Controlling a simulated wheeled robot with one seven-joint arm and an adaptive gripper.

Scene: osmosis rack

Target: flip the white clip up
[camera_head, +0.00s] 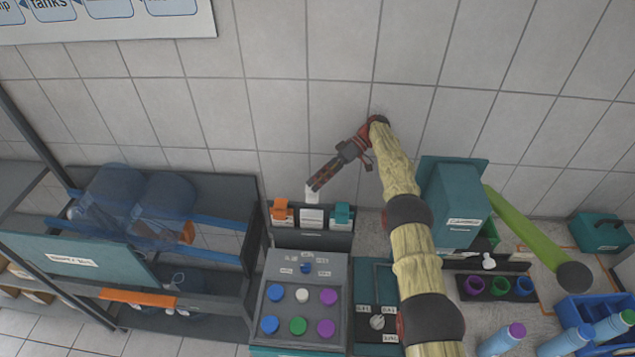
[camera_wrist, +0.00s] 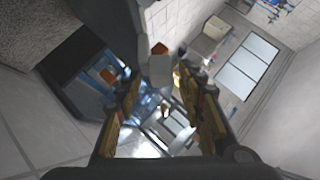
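The white clip (camera_head: 312,193) is at the top edge of a dark panel, between an orange clip (camera_head: 281,211) and a teal clip (camera_head: 342,213). A white part of it stands up above the panel edge, just under my fingertips. My gripper (camera_head: 316,185) comes down from the upper right. In the wrist view my gripper (camera_wrist: 160,85) has its fingers apart. A white piece (camera_wrist: 158,68), likely the clip, shows between and just beyond the fingertips. Whether a finger touches it cannot be told.
A panel of coloured knobs (camera_head: 300,298) lies below the clips. A rack with large blue bottles (camera_head: 160,205) stands at the left. A teal box (camera_head: 455,205) and a green bar (camera_head: 530,235) are at the right. Tiled wall rises behind.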

